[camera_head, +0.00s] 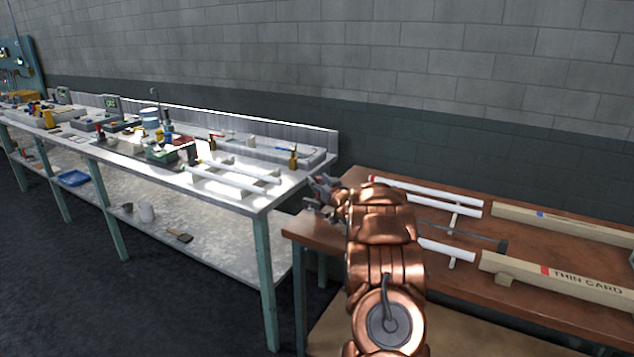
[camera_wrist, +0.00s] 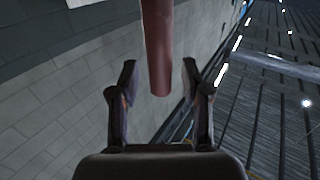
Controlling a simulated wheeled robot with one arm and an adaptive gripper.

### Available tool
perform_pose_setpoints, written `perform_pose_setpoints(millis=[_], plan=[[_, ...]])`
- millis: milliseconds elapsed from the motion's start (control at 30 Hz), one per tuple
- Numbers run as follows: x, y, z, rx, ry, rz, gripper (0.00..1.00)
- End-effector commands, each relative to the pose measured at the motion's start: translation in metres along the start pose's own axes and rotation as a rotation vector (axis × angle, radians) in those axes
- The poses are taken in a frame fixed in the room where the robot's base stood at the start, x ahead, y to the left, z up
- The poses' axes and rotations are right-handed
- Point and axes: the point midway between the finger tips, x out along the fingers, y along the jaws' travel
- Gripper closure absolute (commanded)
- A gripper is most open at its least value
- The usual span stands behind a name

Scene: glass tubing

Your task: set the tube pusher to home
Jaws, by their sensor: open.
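My gripper (camera_head: 322,192) is at the left end of the brown wooden table, beside the red end (camera_head: 372,179) of a white tube. In the wrist view my gripper (camera_wrist: 159,80) is open, and a dull red rod (camera_wrist: 160,45) reaches in from the top between its fingers. The rod's end shows between the fingers, with a gap on each side. I cannot tell whether this rod is the tube pusher. A thin dark bar (camera_head: 455,231) lies between the white tubes on the table. My arm hides part of the table and the tubes.
Long cardboard boxes (camera_head: 560,285) lie on the right of the wooden table (camera_head: 330,236), one marked THIN CARD. White tubes (camera_head: 440,195) rest on small supports. A lit metal workbench (camera_head: 262,200) with tubes, bottles and tools stands at left. A grey block wall is behind.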

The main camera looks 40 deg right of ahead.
Motion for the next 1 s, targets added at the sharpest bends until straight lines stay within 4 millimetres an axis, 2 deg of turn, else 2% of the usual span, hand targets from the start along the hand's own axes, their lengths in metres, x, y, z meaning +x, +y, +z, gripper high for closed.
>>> perform_pose_setpoints(millis=[233, 600, 700, 1000], plan=[[0.0004, 0.0004, 0.0004, 0.000, -0.001, 0.001, 0.54], [0.0002, 0.0007, 0.0006, 0.001, -0.001, 0.002, 0.92], [0.0001, 0.0008, 0.0006, 0.001, -0.001, 0.002, 1.00], [-0.0001, 0.0014, 0.0006, 0.001, -0.001, 0.003, 1.00]])
